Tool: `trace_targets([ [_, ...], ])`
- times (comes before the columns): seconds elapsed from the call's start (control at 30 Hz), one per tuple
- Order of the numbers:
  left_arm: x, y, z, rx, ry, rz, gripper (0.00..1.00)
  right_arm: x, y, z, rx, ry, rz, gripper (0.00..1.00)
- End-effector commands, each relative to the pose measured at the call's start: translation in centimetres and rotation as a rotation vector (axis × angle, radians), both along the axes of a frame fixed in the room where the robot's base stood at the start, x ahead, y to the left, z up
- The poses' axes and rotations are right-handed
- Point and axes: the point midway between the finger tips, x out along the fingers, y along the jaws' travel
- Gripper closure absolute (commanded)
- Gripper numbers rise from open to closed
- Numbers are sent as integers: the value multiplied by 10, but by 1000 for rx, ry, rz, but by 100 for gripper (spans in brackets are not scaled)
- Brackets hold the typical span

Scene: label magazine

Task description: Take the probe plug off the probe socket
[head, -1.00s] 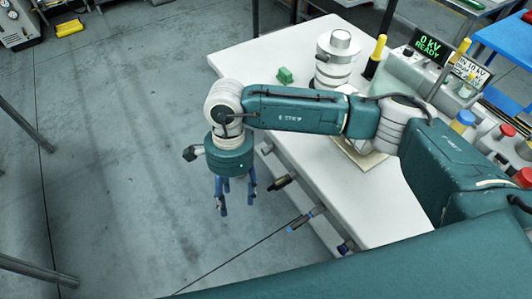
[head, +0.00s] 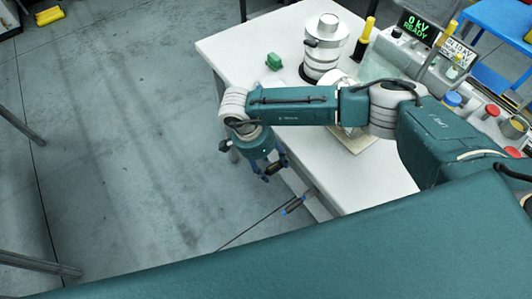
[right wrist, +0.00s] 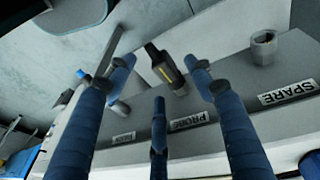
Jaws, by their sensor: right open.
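My left gripper is not in view.
An empty hex SPARE socket (right wrist: 263,48) is right of the plug in the wrist view. A blue-ended cable plug (head: 292,205) sits nearby on the bench edge.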

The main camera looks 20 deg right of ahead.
Motion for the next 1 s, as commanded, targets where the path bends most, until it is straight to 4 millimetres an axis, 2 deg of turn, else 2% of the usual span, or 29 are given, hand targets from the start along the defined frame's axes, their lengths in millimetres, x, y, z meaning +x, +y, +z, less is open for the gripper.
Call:
trace_targets([
  [0.2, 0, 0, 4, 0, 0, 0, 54, -1, -3, -13, 1, 0, 0, 47],
  [0.47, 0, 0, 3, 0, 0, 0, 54, -1, -3, -14, 2, -1, 1, 47],
  [0.7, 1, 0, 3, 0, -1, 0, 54, -1, -3, -14, 1, 0, 1, 94],
  [0.73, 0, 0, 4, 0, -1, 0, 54, -1, -3, -14, 1, 0, 1, 98],
  [1.0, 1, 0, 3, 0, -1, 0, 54, -2, -2, -14, 1, 0, 1, 98],
])
